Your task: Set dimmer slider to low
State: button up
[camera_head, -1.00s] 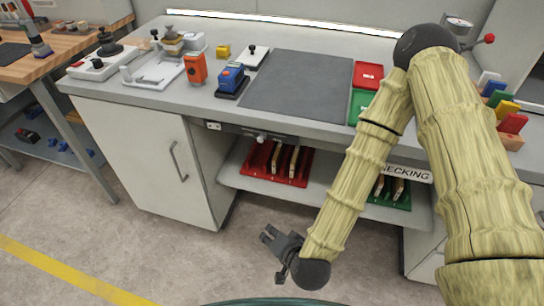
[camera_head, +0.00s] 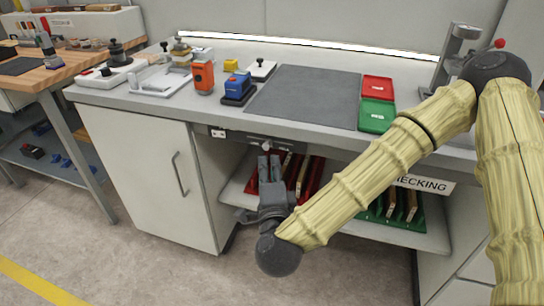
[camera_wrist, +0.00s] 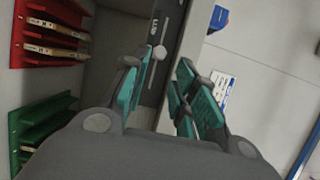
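The dimmer slider is a small pale knob (camera_head: 266,146) on a dark strip (camera_head: 240,135) under the front edge of the worktop. In the wrist view the knob (camera_wrist: 160,52) shows beyond my fingers, on a dark panel with a slot and a small white label. My gripper (camera_head: 269,166) is in front of and just below the knob in the head view. In the wrist view my gripper (camera_wrist: 162,88) is open, its teal-padded fingers apart with nothing between them. The knob appears beyond the left fingertip; I cannot tell the exact gap.
The worktop (camera_head: 210,113) overhangs a shelf with a red rack (camera_head: 315,180) and a green rack (camera_head: 425,215). A grey cabinet (camera_head: 150,170) stands left of the opening. A blue device (camera_head: 238,85), an orange device (camera_head: 204,77) and red and green trays sit on top.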

aim_at(266, 148)
jog(key=w, duration=0.8)
jog(key=shift+a, duration=0.35)
jog(key=shift+s, duration=0.1)
grip_shut()
